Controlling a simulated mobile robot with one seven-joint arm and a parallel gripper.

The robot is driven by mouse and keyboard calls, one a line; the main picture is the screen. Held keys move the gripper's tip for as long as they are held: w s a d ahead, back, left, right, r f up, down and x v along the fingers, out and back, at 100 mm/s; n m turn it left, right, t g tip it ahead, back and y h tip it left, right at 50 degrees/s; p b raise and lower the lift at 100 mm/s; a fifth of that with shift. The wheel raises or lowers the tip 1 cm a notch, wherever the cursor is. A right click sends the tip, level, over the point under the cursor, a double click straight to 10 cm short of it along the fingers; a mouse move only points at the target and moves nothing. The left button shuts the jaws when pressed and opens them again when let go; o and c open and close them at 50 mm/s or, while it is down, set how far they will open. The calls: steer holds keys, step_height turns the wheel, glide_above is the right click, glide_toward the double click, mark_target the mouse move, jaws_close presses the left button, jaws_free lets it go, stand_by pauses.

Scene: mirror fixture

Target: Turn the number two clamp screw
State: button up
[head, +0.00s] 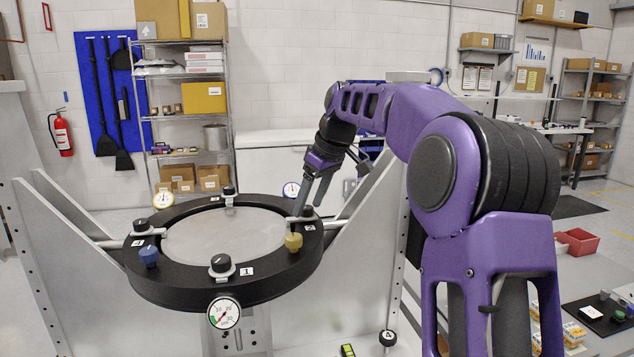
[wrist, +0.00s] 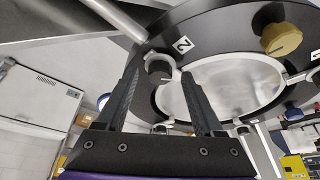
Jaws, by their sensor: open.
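The mirror fixture is a black ring (head: 190,285) around a round pale mirror (head: 225,237). The number two clamp screw is a black knob (wrist: 157,67) beside the white "2" label (wrist: 183,45) in the wrist view. In the head view that screw (head: 308,211) sits on the ring's right side, partly covered by my fingers. My gripper (head: 305,198) reaches down to it from above. In the wrist view my gripper (wrist: 160,62) is open, one finger on each side of the knob; I cannot tell whether they touch it.
A yellow knob (head: 293,242) stands close to the number two screw. The number one clamp screw (head: 220,264), a blue knob (head: 148,256) and a dial gauge (head: 224,313) are elsewhere on the ring. Grey side plates (head: 60,265) flank the fixture.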

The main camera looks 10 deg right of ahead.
steer(key=v, duration=1.7)
steer(key=shift+s, duration=0.1)
